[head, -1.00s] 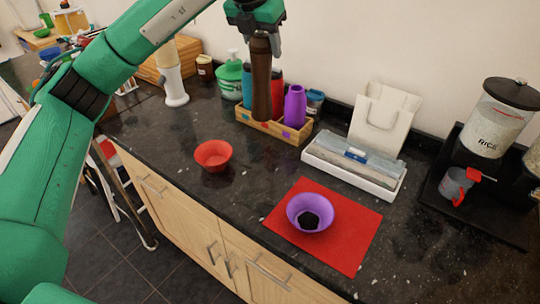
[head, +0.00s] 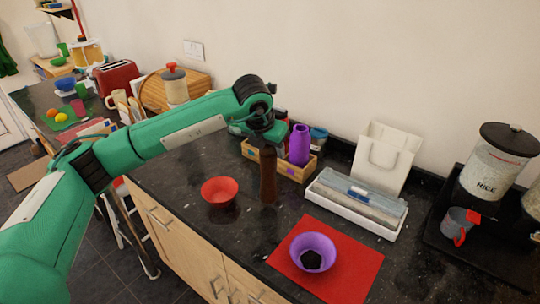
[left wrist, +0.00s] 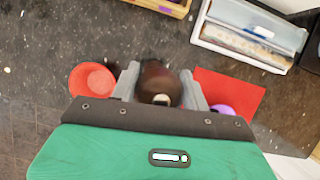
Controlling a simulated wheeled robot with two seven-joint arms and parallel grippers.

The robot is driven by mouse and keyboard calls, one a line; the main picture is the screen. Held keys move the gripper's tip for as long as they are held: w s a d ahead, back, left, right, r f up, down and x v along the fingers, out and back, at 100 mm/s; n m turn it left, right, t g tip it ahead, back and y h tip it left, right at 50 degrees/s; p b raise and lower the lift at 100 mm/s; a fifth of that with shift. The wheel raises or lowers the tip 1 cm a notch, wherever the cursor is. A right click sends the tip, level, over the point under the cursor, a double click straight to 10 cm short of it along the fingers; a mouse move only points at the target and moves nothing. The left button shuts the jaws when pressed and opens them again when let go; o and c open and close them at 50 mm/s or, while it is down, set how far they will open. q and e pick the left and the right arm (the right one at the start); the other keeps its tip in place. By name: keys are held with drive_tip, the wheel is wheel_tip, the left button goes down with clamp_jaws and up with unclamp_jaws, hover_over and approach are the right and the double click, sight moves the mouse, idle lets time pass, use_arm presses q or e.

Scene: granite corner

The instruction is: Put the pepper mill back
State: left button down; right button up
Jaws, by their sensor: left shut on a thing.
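The pepper mill (head: 268,178) is dark brown, tall and upright. My left gripper (head: 266,145) is shut around its upper part, and the mill also shows between the fingers in the left wrist view (left wrist: 158,80). The mill is in front of the wooden crate (head: 297,173), between the red bowl (head: 220,191) and the red mat (head: 345,279). Its base is at or just above the dark counter; I cannot tell whether it touches. The crate holds a purple bottle (head: 300,145) and other items partly hidden by my arm. My right gripper is not in view.
A purple bowl (head: 313,250) with dark contents sits on the red mat. A white box (head: 355,205) and a white bag-shaped holder (head: 387,152) stand right of the crate. A rice dispenser (head: 484,172) is at the far right. The counter's front edge is near the red bowl.

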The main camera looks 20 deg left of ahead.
sight(268, 177)
use_arm(q)
wheel_tip(268, 177, down, 4)
drive_tip(key=shift+r+p, duration=0.25)
drive_tip(key=shift+p, duration=0.2)
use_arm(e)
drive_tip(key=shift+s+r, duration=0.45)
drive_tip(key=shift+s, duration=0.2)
use_arm(q)
drive_tip(key=shift+f, duration=0.2)
drive_tip(key=c, duration=0.7)
unclamp_jaws()
drive_tip(key=shift+r, duration=0.1)
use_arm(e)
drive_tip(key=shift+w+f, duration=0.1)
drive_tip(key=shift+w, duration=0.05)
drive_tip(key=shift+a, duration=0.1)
